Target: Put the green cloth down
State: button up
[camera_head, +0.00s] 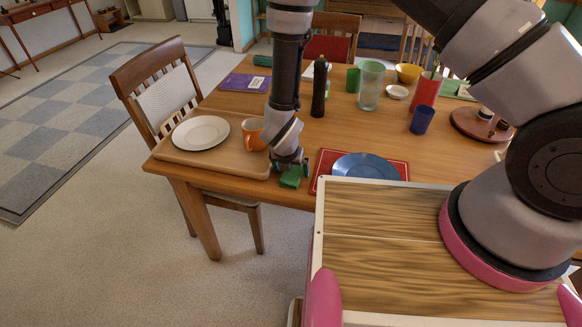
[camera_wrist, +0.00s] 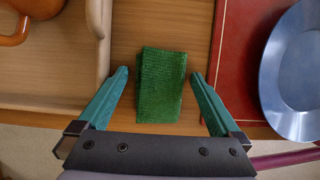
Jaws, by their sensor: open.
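The green cloth (camera_wrist: 160,86) is a small folded rectangle lying on the wooden table, between a wooden tray and a red placemat. It also shows in the head view (camera_head: 291,177) near the table's front edge. My gripper (camera_wrist: 160,78) is open, with one teal finger on each side of the cloth. In the wrist view there is a gap between each finger and the cloth, so neither finger appears to touch it. In the head view my gripper (camera_head: 291,166) is low at the table edge and partly hides the cloth.
The wooden tray (camera_head: 230,168) left of the gripper holds a white plate (camera_head: 200,132) and an orange mug (camera_head: 253,133). A blue plate (camera_head: 365,166) lies on the red placemat (camera_head: 323,163) to the right. A dark pepper mill (camera_head: 319,88) and several cups stand farther back.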

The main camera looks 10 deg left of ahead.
jog(key=d+v, duration=0.1)
jog(key=v, duration=1.1)
jog(key=w+d+r+m+h, duration=0.1)
jog(key=w+d+r+m, duration=0.35)
jog(key=r, duration=0.25)
jog(key=w+d+r+m, duration=0.4)
jog(key=w+r+m, duration=0.1)
jog(key=r, duration=0.3)
jog(key=d+r+m, duration=1)
jog(key=d+r, duration=0.1)
jog(key=d, duration=0.1)
jog(key=s+d+r+m+t+y, duration=0.1)
jog(key=s+d+r+m+y, duration=0.1)
jog(key=s+d+r+m, duration=0.3)
jog(key=s+d+r+m+t+y, duration=0.1)
jog(key=s+d+r+m, duration=0.5)
jog(key=r+m, duration=0.6)
jog(key=shift+s+d+r+m+t+y, duration=0.3)
jog(key=shift+s+m+y, duration=0.1)
jog(key=shift+s+m, duration=0.75)
